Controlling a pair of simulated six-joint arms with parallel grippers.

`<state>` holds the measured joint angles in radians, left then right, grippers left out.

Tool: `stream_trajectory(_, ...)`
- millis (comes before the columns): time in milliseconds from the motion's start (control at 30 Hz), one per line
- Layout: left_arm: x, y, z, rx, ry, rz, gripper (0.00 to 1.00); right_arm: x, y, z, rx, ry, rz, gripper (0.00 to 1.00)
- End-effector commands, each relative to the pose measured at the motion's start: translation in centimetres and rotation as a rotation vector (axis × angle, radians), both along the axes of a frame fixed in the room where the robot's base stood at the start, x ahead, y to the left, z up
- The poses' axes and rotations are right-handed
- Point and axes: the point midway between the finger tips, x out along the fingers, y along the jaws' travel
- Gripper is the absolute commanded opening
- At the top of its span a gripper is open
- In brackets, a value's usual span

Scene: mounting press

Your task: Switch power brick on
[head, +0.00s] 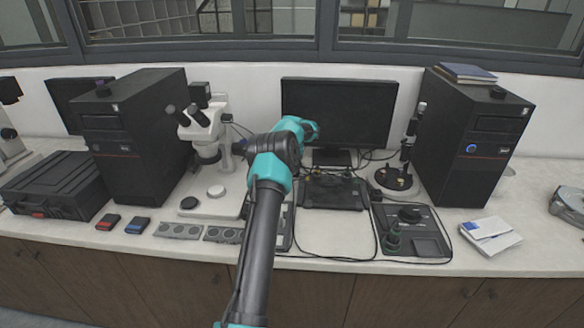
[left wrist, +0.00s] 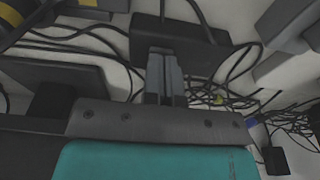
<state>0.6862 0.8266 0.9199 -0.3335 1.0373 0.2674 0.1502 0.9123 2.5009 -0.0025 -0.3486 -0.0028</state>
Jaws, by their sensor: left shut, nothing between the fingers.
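The power brick appears to be the black box (left wrist: 205,38) in the left wrist view, lying on the pale surface among black cables. Its switch is not visible to me. My left gripper (left wrist: 167,72) has its grey fingers shut and empty, and they overlap the front of the black box in the picture; I cannot tell whether they touch it. In the head view my left arm reaches over the bench toward the monitor, and its fingertips are hidden. I cannot make out the brick there. My right gripper is in neither view.
Many loose cables (left wrist: 285,125) lie behind the bench equipment. A monitor (head: 340,110), a microscope (head: 205,130), a black tower at the left (head: 135,130), another tower at the right (head: 475,140) and a dark console (head: 335,193) crowd around my arm.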

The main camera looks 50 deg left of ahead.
Motion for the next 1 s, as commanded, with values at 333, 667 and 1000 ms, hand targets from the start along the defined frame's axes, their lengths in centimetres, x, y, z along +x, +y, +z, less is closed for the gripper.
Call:
stream_trajectory(333,0.0,0.0,-0.4,-0.001,0.001,0.0,0.0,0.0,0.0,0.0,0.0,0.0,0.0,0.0)
stream_trajectory(667,0.0,0.0,-0.7,-0.001,0.001,0.0,0.0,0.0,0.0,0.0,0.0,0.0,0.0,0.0)
stream_trajectory(1000,0.0,0.0,0.9,0.0,0.0,0.0,0.0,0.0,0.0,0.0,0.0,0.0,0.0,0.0)
